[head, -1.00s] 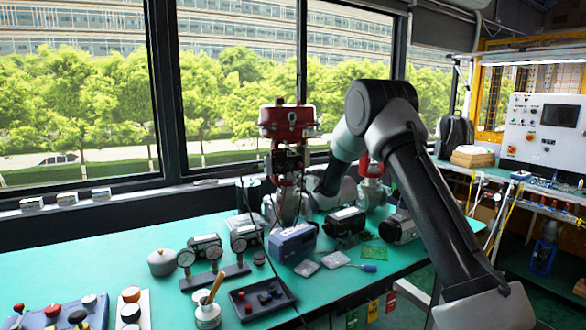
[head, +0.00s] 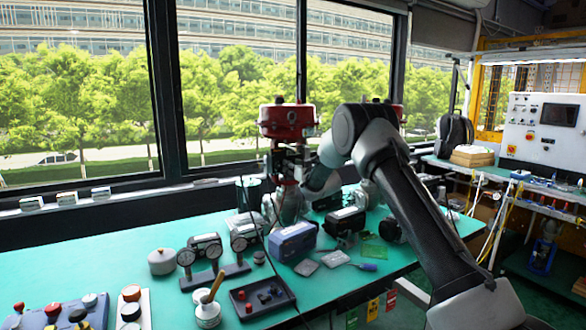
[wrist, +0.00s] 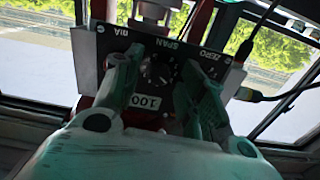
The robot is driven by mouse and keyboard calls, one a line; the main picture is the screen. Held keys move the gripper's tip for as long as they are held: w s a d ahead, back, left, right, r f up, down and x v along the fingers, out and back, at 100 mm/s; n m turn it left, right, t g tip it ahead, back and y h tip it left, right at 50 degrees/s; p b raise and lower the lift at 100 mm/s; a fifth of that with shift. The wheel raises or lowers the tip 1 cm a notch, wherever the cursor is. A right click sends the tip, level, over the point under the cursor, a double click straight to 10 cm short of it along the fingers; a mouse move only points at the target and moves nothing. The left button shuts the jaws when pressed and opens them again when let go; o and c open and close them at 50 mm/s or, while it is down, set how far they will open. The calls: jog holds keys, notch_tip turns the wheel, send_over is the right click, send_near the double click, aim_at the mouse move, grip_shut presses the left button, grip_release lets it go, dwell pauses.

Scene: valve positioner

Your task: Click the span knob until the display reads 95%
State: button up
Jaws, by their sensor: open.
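The black positioner panel (wrist: 108,45) shows upside down in the wrist view, with ZERO and SPAN lettering. The dark round span knob (wrist: 158,72) sits near its middle, below the SPAN label. The white display (wrist: 145,102) seems to read 100. My gripper (wrist: 164,62) is open, with one finger on each side of the knob in the picture; contact cannot be told. In the head view the positioner (head: 288,162) is under the red actuator (head: 288,120), and my arm reaches it from the right, hiding part of it.
A black cable (wrist: 285,88) runs beside the panel on the right. On the green bench (head: 90,262) stand a blue box (head: 292,241), gauges (head: 213,268), a black tray (head: 262,297) and a white pot with a brush (head: 207,314).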

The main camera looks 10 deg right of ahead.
grip_shut()
jog(key=shift+n, duration=2.8)
grip_release()
